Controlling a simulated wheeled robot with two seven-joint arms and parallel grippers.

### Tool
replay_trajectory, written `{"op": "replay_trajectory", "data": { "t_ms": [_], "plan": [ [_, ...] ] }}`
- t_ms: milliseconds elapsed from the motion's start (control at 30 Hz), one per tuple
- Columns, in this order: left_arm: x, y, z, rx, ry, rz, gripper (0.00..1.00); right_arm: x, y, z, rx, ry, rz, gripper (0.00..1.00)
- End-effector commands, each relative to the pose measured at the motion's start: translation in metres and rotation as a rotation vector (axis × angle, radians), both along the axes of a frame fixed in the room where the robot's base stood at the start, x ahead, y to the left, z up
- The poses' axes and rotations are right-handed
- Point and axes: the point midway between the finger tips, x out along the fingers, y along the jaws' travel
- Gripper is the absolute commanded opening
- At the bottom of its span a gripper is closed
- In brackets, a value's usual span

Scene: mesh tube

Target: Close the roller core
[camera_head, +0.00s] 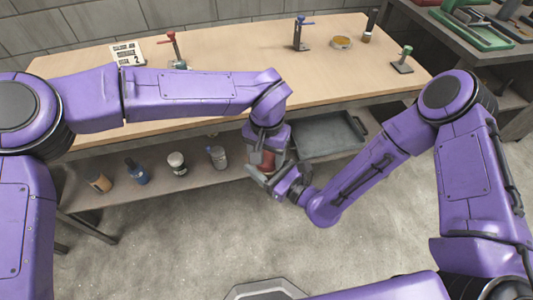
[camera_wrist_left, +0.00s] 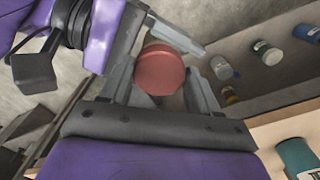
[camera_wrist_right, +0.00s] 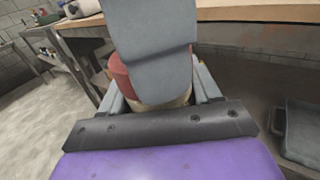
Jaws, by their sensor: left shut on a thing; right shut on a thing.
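The roller core shows as a red cylinder (camera_head: 266,161) held in the air in front of the table. Its round red end faces the left wrist view (camera_wrist_left: 160,70). My left gripper (camera_head: 264,150) comes from above and is shut on its red part. My right gripper (camera_head: 262,176) comes from below right and is shut on its lower part. In the right wrist view a pale band (camera_wrist_right: 163,105) shows below the red side (camera_wrist_right: 120,76), and a grey finger hides much of the core. Whether a gap remains between its parts cannot be told.
The wooden table (camera_head: 225,55) carries a red-handled tool (camera_head: 173,47), a blue-handled stand (camera_head: 300,34), a yellowish roll (camera_head: 341,43) and a number sign (camera_head: 127,54). The lower shelf holds several bottles and cans (camera_head: 177,163) and a grey tray (camera_head: 325,133). The floor in front is clear.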

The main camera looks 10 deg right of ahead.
Motion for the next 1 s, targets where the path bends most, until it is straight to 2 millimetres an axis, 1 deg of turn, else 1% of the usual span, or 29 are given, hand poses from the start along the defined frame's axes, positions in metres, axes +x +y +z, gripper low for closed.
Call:
{"op": "replay_trajectory", "data": {
  "t_ms": [67, 100, 167, 200, 467, 567, 700, 800, 1000],
  "plan": [
    [0.0, 0.0, 0.001, -0.001, -0.001, 0.001, 0.33, 0.0, 0.0, 0.0, -0.001, 0.001, -0.001, 0.0],
    [0.0, 0.0, 0.001, -0.001, -0.001, 0.002, 0.64, 0.0, 0.0, 0.0, -0.001, 0.001, -0.001, 0.0],
    [0.0, 0.0, 0.001, 0.0, -0.001, 0.002, 0.84, 0.0, 0.0, 0.0, -0.001, 0.001, -0.001, 0.0],
    [0.0, 0.0, 0.001, 0.0, -0.001, 0.002, 0.87, 0.0, 0.0, 0.0, -0.001, 0.001, -0.001, 0.0],
    [0.0, 0.0, 0.002, 0.0, -0.001, 0.003, 0.87, 0.0, 0.0, 0.0, 0.0, 0.0, 0.0, 0.0],
    [0.001, 0.0, 0.013, -0.002, -0.003, 0.004, 0.87, 0.0, 0.0, 0.0, 0.0, 0.0, 0.0, 0.0],
    [0.001, 0.0, 0.033, -0.001, -0.004, 0.004, 0.87, 0.0, 0.0, 0.0, 0.0, 0.0, 0.0, 0.0],
    [0.0, 0.0, 0.042, 0.0, -0.001, 0.003, 0.87, 0.0, 0.0, 0.0, 0.0, 0.0, 0.0, 0.0],
    [0.0, 0.0, 0.045, 0.0, -0.001, 0.003, 0.87, 0.0, 0.0, 0.0, 0.0, 0.0, 0.0, 0.0]
  ]
}}
